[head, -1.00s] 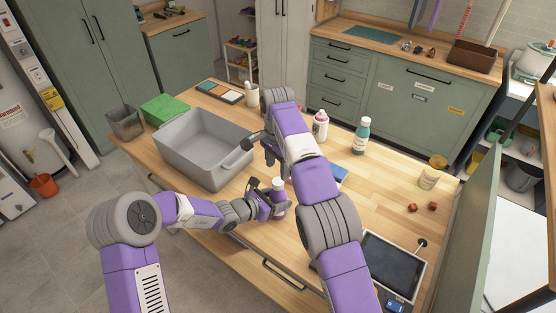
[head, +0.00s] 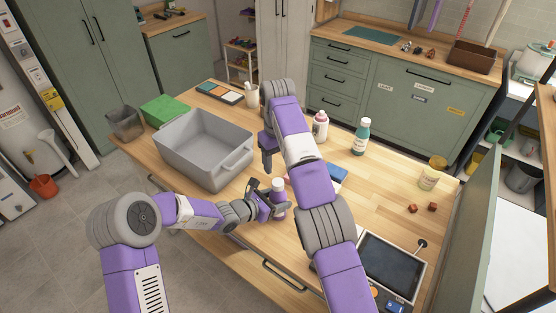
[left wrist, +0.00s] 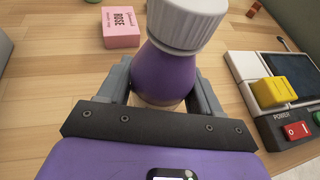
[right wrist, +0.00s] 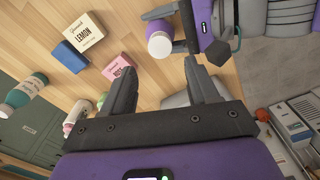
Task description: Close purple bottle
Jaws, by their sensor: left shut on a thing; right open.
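The purple bottle (head: 278,196) stands upright near the table's front edge. A white ribbed cap (left wrist: 187,22) sits on its top; I cannot tell how tightly. My left gripper (left wrist: 163,88) is shut around the bottle's body (left wrist: 165,68), one finger on each side, below the cap. My right gripper (head: 267,163) is open and empty, pointing down behind the bottle and apart from it. In the right wrist view, the open fingers (right wrist: 160,72) have bare tabletop between them, and the white cap (right wrist: 159,46) shows beyond them.
A grey tub (head: 205,172) stands to the left. A teal bottle (head: 361,138) and a white-and-pink bottle (head: 320,126) stand behind. A pink rose box (left wrist: 122,27) and a lemon box (right wrist: 82,31) lie nearby. A black-screened device (head: 388,262) is at the front right.

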